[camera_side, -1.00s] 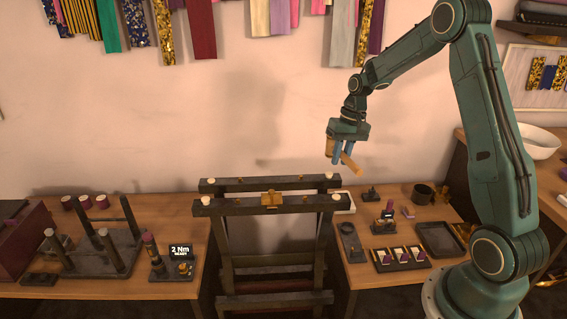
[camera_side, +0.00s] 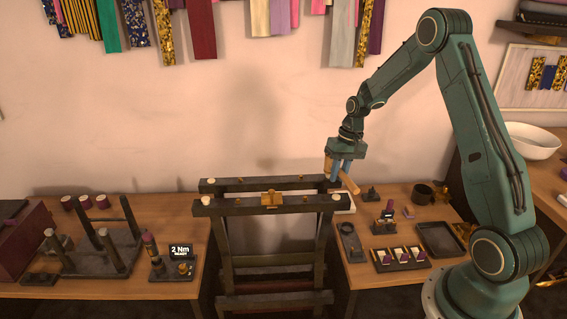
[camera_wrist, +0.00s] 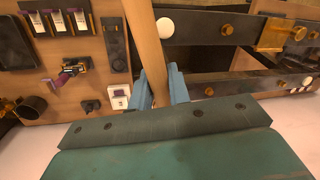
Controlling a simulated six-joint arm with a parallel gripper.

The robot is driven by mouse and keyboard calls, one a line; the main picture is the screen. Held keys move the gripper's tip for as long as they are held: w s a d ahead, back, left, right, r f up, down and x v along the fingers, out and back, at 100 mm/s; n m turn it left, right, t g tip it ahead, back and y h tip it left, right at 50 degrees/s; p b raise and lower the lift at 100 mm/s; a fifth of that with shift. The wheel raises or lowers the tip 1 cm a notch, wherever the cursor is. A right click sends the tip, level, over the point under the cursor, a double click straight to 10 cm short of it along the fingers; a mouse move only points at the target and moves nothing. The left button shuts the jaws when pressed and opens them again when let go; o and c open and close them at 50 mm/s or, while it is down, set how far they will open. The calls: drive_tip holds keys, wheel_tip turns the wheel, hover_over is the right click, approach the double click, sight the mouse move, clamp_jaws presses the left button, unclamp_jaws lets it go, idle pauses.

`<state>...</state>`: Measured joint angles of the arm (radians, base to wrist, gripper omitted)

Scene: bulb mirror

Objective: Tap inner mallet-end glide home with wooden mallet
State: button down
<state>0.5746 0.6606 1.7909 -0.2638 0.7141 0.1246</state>
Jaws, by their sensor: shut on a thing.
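My gripper (camera_side: 345,166) is shut on the wooden mallet. The mallet's head (camera_side: 329,166) hangs over the right end of the rear dark bar (camera_side: 245,185). Its handle (camera_side: 350,184) slants down to the right; the handle also shows in the wrist view (camera_wrist: 145,42) between the blue fingers (camera_wrist: 160,88). White glides sit on the front bar's left end (camera_side: 205,200) and right end (camera_side: 338,197), and on the rear bar's left end (camera_side: 211,181). The rear bar's right-end glide is hidden behind the mallet head. I cannot tell whether the head touches it.
A brass bracket (camera_side: 271,198) sits mid front bar. The right bench holds a tray with white cards (camera_side: 400,257), an empty dark tray (camera_side: 440,239) and a dark cup (camera_side: 423,194). The left bench holds a post rack (camera_side: 100,252) and a "2 Nm READY" display (camera_side: 180,252).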

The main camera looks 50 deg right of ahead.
drive_tip(key=shift+a+v, duration=0.2)
drive_tip(key=shift+v, duration=0.95)
drive_tip(key=shift+a+v, duration=0.25)
drive_tip(key=shift+v, duration=0.9)
drive_tip(key=shift+w+r, duration=0.1)
drive_tip(key=shift+w, duration=0.05)
drive_tip(key=shift+a+v, duration=0.15)
drive_tip(key=shift+v, duration=0.75)
drive_tip(key=shift+a+v, duration=0.2)
drive_tip(key=shift+v, duration=0.65)
drive_tip(key=shift+w+r, duration=0.1)
drive_tip(key=shift+w, duration=0.05)
drive_tip(key=shift+f, duration=0.2)
drive_tip(key=shift+d+x, duration=0.2)
drive_tip(key=shift+x, duration=0.95)
drive_tip(key=shift+f, duration=0.25)
drive_tip(key=shift+f, duration=0.4)
drive_tip(key=shift+r, duration=0.1)
